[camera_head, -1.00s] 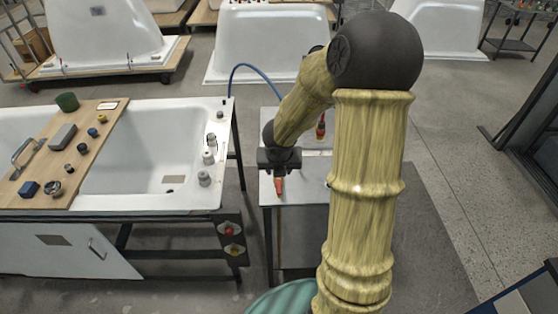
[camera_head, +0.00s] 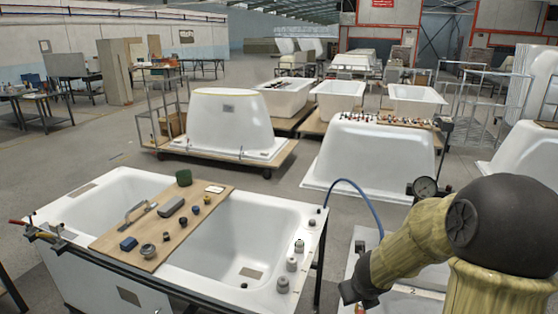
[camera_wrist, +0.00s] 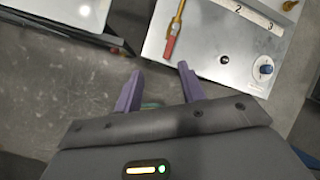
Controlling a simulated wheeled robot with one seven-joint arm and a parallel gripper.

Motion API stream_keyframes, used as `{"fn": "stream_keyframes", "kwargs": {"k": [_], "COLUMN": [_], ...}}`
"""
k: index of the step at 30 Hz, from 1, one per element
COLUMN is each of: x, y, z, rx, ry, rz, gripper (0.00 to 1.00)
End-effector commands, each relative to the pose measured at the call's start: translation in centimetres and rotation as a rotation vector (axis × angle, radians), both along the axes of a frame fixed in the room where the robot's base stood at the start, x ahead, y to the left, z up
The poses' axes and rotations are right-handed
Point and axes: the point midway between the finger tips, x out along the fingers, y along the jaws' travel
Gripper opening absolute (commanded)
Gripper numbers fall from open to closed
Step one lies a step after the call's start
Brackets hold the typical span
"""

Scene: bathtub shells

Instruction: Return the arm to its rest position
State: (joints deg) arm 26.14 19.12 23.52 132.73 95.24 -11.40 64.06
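My gripper (camera_wrist: 160,70) shows two purple fingers spread apart in the wrist view, with nothing between them. Past the fingertips lies a metal table top (camera_wrist: 205,45). A red-handled tool (camera_wrist: 168,48) with a yellow rod lies on it, apart from the fingers. In the head view my arm is at the lower right, bent at the elbow. My gripper (camera_head: 350,292) hangs low at the end of it, beside the tub's right end; its fingers are hard to make out there.
A white bathtub (camera_head: 268,222) with a wooden board (camera_head: 160,233) holding several small objects stands to the left. A blue hose (camera_head: 372,205) arches behind my gripper. An upturned tub shell (camera_head: 375,160) stands behind. Grey floor lies open at the left (camera_head: 80,150).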

Motion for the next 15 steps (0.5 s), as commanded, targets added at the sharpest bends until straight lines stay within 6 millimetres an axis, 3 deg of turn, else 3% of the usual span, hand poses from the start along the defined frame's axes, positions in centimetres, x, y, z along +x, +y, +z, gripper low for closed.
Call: {"fn": "stream_keyframes", "kwargs": {"k": [8, 15], "x": [-1.4, -4.6], "y": [3.7, 6.4], "z": [1.8, 2.5], "rx": [-0.306, -0.562], "ry": [-0.008, 0.022], "rz": [0.747, 1.387], "gripper": [0.4, 0.4]}}
